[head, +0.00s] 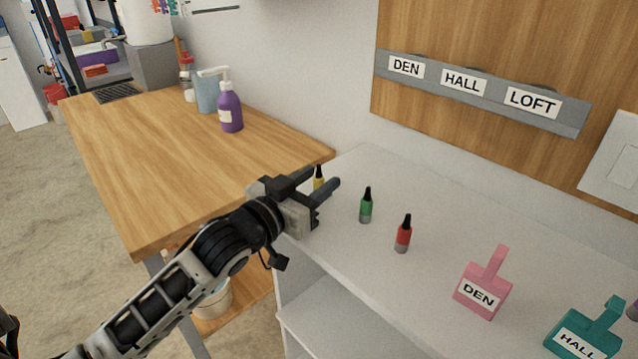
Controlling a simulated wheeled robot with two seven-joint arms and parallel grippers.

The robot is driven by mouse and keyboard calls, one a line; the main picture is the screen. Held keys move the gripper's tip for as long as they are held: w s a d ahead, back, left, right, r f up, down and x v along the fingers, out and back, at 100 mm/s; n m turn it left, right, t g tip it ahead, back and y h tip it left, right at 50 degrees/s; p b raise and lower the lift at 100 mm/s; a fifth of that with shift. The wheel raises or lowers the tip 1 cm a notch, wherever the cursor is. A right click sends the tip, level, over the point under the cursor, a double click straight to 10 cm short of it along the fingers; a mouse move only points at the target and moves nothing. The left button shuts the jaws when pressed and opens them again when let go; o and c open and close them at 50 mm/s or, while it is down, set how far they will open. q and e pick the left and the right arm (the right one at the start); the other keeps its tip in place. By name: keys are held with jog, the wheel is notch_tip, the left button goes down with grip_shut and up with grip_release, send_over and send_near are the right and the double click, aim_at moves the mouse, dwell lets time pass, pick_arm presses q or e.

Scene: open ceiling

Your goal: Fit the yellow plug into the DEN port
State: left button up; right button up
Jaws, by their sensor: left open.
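The yellow plug (319,182) stands upright on the white shelf top, its dark tip up and its lower part hidden. My left gripper (322,184) is open, with its two dark fingers on either side of the yellow plug. I cannot tell whether they touch it. The DEN port is on the grey strip on the wooden wall panel, marked by the DEN label (406,67) at the strip's left end. The port opening itself does not show clearly. My right gripper is not in view.
A green plug (366,207) and a red plug (403,236) stand to the right. A pink DEN tag (483,290) and teal HALL tag (588,335) are farther right. HALL (464,82) and LOFT (533,102) labels share the strip. A purple bottle (230,108) stands on the wooden table (150,150).

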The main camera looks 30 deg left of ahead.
pick_arm(q)
jog(key=shift+w+d, duration=0.15)
jog(key=shift+w, duration=0.5)
grip_shut()
jog(key=shift+r, duration=0.1)
